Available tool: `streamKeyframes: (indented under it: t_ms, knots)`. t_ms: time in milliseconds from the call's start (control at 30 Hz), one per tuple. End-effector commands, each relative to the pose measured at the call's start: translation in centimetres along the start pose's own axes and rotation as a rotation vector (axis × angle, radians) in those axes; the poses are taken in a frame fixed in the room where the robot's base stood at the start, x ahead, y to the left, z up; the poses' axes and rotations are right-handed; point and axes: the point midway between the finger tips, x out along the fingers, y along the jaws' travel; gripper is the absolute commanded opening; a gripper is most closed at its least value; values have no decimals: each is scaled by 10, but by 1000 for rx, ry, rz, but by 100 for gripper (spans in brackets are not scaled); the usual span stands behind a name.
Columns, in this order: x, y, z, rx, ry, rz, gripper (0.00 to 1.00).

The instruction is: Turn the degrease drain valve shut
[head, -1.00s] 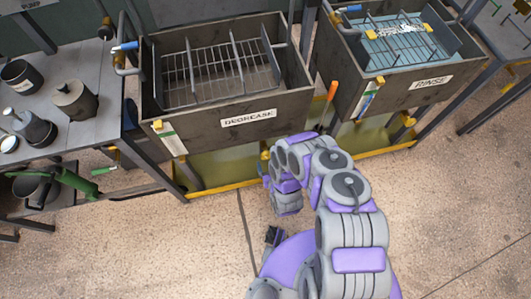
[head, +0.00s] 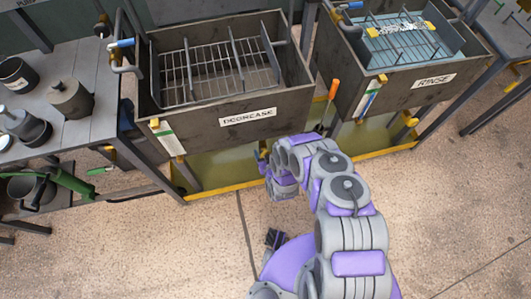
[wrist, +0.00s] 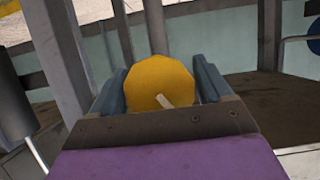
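The degrease tank (head: 200,125) stands at the upper middle in the head view, with its DEGREASE label on the front wall. My gripper (head: 262,158) is low in front of this tank, and my arm hides part of the area. In the wrist view a rounded yellow part (wrist: 158,75), seemingly the drain valve's handle, lies between the two fingers of my gripper (wrist: 160,88). A short pale bar crosses its lower edge. The fingers are apart, one on each side of the yellow part; I cannot tell whether they touch it.
The rinse tank (head: 385,100) stands to the right, with an orange-handled lever (head: 333,89) between the tanks. A yellow-edged tray (head: 225,165) lies under them. A bench (head: 85,125) with pots is at left. The front floor is clear.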

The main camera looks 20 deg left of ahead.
Motion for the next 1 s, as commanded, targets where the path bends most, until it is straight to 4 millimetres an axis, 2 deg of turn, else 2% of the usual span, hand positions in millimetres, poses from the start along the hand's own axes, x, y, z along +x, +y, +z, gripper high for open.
streamKeyframes:
  t_ms: [33,433,567,800,1000]
  knots:
    - [0,0,0,0,0,0,74]
    - [0,0,0,0,0,0,37]
    - [0,1,0,27,0,-8,37]
    - [0,0,0,220,0,-90,37]
    - [0,0,0,297,0,-122,37]
